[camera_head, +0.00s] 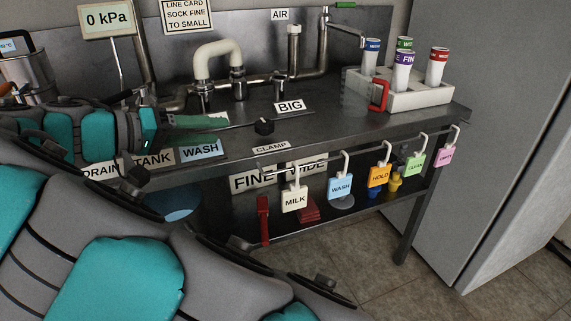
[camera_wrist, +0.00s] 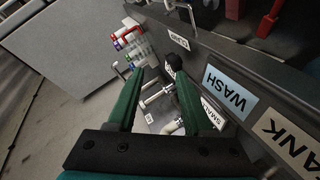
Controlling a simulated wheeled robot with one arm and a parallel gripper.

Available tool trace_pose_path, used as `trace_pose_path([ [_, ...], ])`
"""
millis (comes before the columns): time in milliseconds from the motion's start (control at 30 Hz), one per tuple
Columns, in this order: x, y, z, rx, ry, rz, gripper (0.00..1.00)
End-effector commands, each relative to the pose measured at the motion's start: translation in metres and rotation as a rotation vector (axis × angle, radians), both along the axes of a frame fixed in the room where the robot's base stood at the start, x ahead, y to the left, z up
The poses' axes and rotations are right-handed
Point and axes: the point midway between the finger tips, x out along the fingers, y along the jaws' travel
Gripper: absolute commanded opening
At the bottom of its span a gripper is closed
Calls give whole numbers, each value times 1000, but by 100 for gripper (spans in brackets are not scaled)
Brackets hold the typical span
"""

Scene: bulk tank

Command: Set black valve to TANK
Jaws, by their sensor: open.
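The TANK label (camera_head: 153,159) is on the bench's front edge, between the DRAIN label (camera_head: 101,171) and the WASH label (camera_head: 201,149). It also shows in the wrist view (camera_wrist: 288,140), upside down at the right. I cannot make out the black valve for certain; my arm covers much of the bench near these labels.
A white rack (camera_head: 415,97) with capped tubes and a red-handled clamp stands at the bench's right. Pipes (camera_head: 238,85) rise at the back. Tags such as MILK (camera_head: 294,199) hang from a rail below the front edge. A grey cabinet (camera_head: 480,110) stands right.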

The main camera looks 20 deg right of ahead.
Motion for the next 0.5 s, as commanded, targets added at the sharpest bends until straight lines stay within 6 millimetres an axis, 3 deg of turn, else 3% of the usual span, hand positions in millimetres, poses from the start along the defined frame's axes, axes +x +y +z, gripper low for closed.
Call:
trace_pose_path([
  [500, -33, -84, -32, 135, 197, -87, 51],
])
